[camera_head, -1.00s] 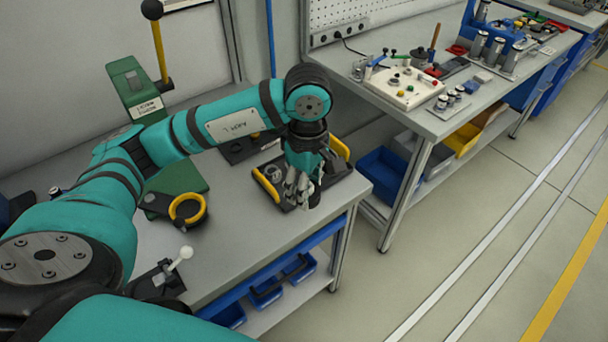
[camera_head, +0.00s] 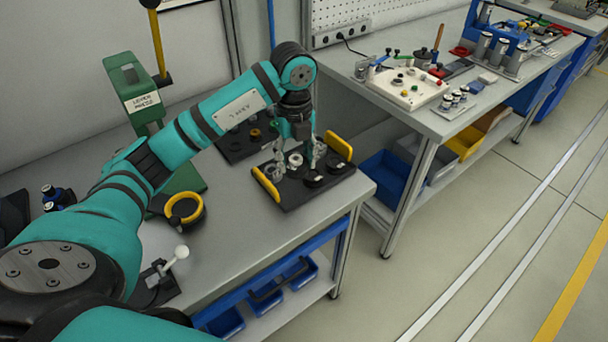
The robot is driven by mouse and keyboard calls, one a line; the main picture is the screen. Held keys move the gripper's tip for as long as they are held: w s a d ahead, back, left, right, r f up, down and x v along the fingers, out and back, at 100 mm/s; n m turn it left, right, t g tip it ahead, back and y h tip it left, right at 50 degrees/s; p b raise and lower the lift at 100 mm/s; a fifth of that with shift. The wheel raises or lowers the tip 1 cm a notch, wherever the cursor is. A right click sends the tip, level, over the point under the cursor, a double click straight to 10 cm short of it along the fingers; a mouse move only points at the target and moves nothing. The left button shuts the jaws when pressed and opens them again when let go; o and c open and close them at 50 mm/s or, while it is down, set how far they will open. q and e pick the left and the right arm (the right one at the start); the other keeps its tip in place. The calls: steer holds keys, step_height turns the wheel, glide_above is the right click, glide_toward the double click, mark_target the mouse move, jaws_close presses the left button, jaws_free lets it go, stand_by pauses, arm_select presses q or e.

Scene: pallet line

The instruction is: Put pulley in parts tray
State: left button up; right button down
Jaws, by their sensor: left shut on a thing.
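A dark tray with yellow handles (camera_head: 285,203) lies on the grey bench near its right end; I take it as the parts tray. My left gripper (camera_head: 298,165) is over this tray, pointing down, with its fingers apart around a part. A silvery round part (camera_head: 295,160) shows between the fingers; I take it as the pulley, but it is small and partly hidden. Dark round parts (camera_head: 313,179) sit in the tray's near right area. Whether the held part touches the tray cannot be told. My right gripper is not in view.
A second dark tray with small rings (camera_head: 232,153) lies behind. A green lever press (camera_head: 137,90) and a black-and-yellow ring (camera_head: 184,209) stand left. A white-knobbed lever (camera_head: 180,253) is near the front edge. Another bench (camera_head: 428,122) stands right, across a gap.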

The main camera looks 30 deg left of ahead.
arm_select(q)
steer(key=n, duration=0.1)
steer(key=a+n, duration=0.1)
steer(key=n, duration=0.1)
steer(key=f+n, duration=0.1)
steer(key=n, duration=0.1)
steer(key=shift+w+a, duration=0.2)
steer(key=shift+w, duration=0.2)
steer(key=a+n+b, duration=0.1)
steer(key=a+n, duration=0.1)
steer(key=n, duration=0.4)
steer(key=p, duration=0.1)
glide_toward(289, 194)
steer(key=shift+n, duration=0.4)
step_height(289, 194, down, 5)
steer(key=shift+f, duration=0.4)
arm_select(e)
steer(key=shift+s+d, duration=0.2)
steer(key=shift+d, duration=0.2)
arm_select(q)
steer(key=shift+f, duration=0.1)
steer(key=shift+f, duration=0.1)
steer(key=o, duration=1.3)
steer(key=shift+c, duration=0.2)
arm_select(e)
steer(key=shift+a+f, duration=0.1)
